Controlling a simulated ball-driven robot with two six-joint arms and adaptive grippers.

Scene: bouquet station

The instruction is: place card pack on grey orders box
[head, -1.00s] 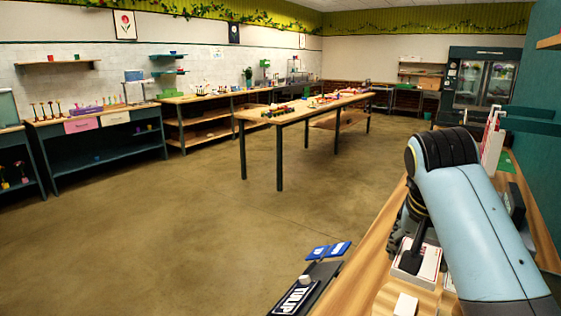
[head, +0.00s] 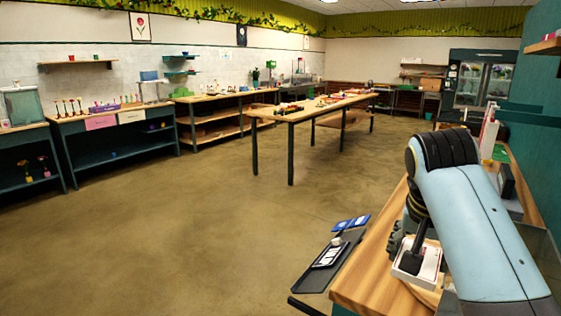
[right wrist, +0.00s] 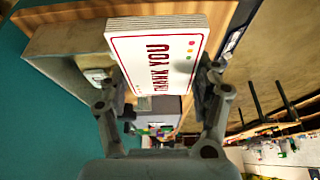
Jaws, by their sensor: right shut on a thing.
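The card pack (head: 427,262) is white with a red border and sits in my right gripper above the wooden counter in the head view. In the right wrist view the card pack (right wrist: 160,52) shows red "THANK YOU" lettering and coloured dots. My right gripper (right wrist: 163,80) is shut on it, one finger on each side. A grey-beige box (right wrist: 62,45) lies beyond the pack at the left of the right wrist view, partly hidden by it. I cannot tell whether it is the orders box. My left gripper is out of view.
The wooden counter (head: 375,270) runs along the right wall. A dark tray (head: 312,281) with a labelled piece and blue cards (head: 351,223) is at its left end. A black upright item (head: 506,180) stands behind my arm. A long table (head: 330,106) stands mid-room; the floor between is clear.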

